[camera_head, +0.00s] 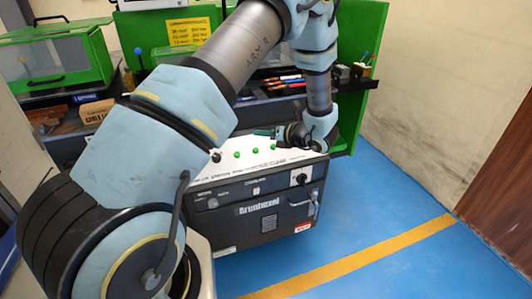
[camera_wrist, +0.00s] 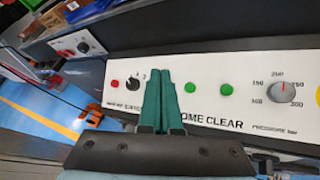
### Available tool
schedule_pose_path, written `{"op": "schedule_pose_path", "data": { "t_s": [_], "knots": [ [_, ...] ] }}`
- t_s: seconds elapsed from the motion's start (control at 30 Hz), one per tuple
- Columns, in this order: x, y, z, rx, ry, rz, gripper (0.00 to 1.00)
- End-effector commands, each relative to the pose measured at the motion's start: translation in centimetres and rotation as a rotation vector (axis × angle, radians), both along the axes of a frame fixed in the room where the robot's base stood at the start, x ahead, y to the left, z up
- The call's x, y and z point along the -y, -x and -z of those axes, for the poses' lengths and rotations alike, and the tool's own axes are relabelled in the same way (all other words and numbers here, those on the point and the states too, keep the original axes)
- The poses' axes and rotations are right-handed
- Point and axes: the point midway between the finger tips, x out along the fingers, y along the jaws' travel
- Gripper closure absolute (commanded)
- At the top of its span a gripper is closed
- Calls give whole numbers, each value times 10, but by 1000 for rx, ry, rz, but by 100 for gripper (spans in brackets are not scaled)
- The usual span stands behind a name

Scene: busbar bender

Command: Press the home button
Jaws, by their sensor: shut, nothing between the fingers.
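The white control panel (camera_wrist: 255,65) fills the middle of the wrist view. Two green buttons show on it: one (camera_wrist: 190,87) just right of my fingers, and another (camera_wrist: 226,89) farther right. The lettering "OME CLEAR" runs below them, with the start of the word hidden behind my gripper. My gripper (camera_wrist: 160,48) is shut and empty, its two dark green fingers side by side in front of the panel. I cannot tell whether the tips touch it. In the head view my gripper (camera_head: 264,132) is over the panel, near several green buttons.
In the wrist view a red button (camera_wrist: 115,82) and a black selector knob (camera_wrist: 133,82) lie left of my fingers. A pressure dial (camera_wrist: 290,92) is at the right. In the head view a green-framed shelf stands behind the machine (camera_head: 255,212), with clear blue floor at the right.

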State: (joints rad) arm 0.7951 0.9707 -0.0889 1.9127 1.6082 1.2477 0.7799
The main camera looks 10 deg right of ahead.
Motion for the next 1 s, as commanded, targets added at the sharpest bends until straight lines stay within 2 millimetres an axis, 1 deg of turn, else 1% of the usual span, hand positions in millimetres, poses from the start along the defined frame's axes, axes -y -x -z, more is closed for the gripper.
{"op": "schedule_pose_path", "data": {
  "t_s": [0.37, 0.57, 0.77, 1.0],
  "knots": [
    [2, -1, 1, 1, -6, 9, 100],
    [2, -3, 7, 1, -6, 9, 100],
    [0, -10, 24, 2, -5, 6, 100],
    [-2, -25, 54, 2, -4, 5, 100]
  ]
}}
